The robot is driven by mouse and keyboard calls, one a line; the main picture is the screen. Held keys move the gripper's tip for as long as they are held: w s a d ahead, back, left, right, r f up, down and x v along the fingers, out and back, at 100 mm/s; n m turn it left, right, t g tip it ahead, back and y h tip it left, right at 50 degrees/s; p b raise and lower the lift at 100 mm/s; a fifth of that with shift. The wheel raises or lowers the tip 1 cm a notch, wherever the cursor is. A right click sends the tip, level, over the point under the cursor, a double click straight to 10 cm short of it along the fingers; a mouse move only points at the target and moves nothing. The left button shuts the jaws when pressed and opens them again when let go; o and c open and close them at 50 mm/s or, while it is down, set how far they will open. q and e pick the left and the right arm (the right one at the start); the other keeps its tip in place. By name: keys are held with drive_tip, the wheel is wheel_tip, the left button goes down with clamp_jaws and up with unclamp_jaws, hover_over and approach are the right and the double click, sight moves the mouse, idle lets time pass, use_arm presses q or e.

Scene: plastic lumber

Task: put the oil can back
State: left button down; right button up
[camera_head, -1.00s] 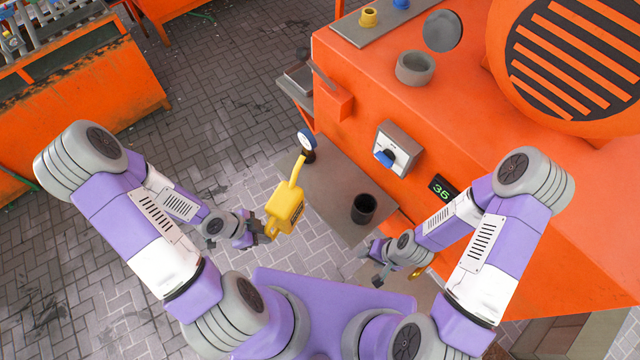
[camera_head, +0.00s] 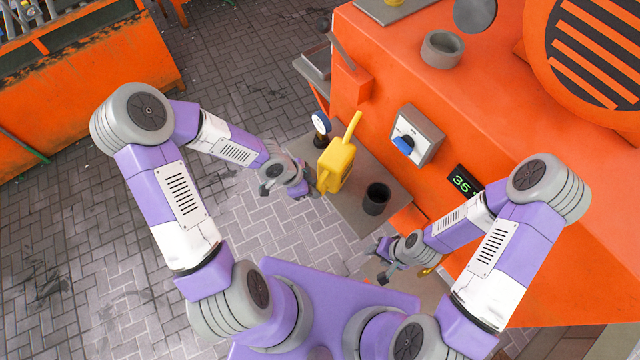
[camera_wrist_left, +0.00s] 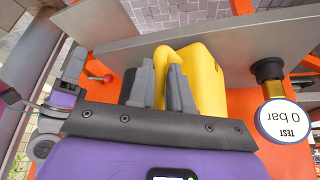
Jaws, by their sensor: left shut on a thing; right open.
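The yellow oil can (camera_head: 337,167) is in front of the orange machine, above or on the grey shelf (camera_head: 350,210); I cannot tell whether it touches. Its spout points up and right in the head view. My left gripper (camera_head: 314,181) is on the can's left side, shut on its handle. The left wrist view shows the two grey fingers (camera_wrist_left: 162,82) around the yellow handle, with the can's body (camera_wrist_left: 207,80) just beyond. My right gripper (camera_head: 380,262) is open and empty, below the shelf in the picture.
A dark cup (camera_head: 376,198) stands on the shelf, right of the can. A round gauge (camera_head: 321,122) reading 0 bar (camera_wrist_left: 284,121) is close at the can's upper left. The machine's front (camera_head: 385,100) carries a blue knob (camera_head: 403,145) and a display (camera_head: 463,183).

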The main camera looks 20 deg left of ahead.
use_arm(q)
drive_tip(key=shift+w+d, duration=0.95)
drive_tip(key=shift+w, duration=0.2)
drive_tip(key=shift+a+f, duration=0.1)
drive_tip(key=shift+f, duration=0.15)
drive_tip(key=shift+f+b, duration=0.1)
drive_tip(key=shift+b, duration=0.2)
drive_tip(key=c, duration=1.1)
unclamp_jaws()
drive_tip(key=shift+s, duration=0.15)
drive_tip(key=shift+o, duration=0.2)
